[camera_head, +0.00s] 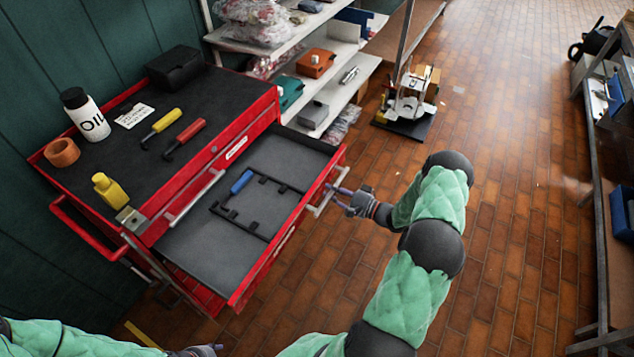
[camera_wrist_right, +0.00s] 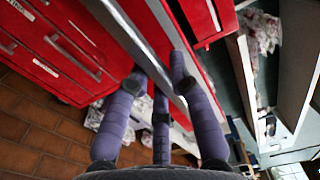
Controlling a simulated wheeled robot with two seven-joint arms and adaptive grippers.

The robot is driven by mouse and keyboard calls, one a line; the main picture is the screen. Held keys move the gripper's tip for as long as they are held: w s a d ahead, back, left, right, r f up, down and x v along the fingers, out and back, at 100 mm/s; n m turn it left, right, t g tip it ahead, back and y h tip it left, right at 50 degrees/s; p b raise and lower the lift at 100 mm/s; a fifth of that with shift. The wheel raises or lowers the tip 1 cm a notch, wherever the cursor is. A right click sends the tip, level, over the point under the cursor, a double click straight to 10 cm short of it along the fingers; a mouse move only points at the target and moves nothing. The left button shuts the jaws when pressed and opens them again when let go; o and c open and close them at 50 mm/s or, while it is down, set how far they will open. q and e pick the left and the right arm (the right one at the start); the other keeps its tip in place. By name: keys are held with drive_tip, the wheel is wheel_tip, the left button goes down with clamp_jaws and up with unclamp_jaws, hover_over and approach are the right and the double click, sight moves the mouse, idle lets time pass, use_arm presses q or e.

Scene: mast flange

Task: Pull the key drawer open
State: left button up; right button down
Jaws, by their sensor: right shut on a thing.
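The key drawer (camera_head: 195,252) of the red tool cabinet (camera_head: 246,118) stands pulled out, with its grey floor showing. A blue-handled tool (camera_head: 241,182) lies in it within a black frame (camera_head: 252,226). My right gripper (camera_head: 338,193) is at the drawer's front and shut on its silver bar handle (camera_head: 316,208). In the right wrist view the purple fingers (camera_wrist_right: 163,92) close around the handle bar (camera_wrist_right: 128,45). My left gripper (camera_head: 213,348) shows only in part at the bottom edge, away from the drawer; its jaw state is unclear.
On the cabinet top are an oil bottle (camera_head: 84,115), a yellow bottle (camera_head: 110,191), an orange ring (camera_head: 62,152), a black case (camera_head: 174,67) and two hex keys. A shelf (camera_head: 335,87) stands behind. The brick floor (camera_head: 500,205) at right is mostly clear.

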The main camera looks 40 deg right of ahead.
drive_tip(key=shift+v, duration=1.55)
drive_tip(key=c, duration=1.1)
unclamp_jaws()
drive_tip(key=v, duration=1.2)
drive_tip(key=shift+f, duration=0.1)
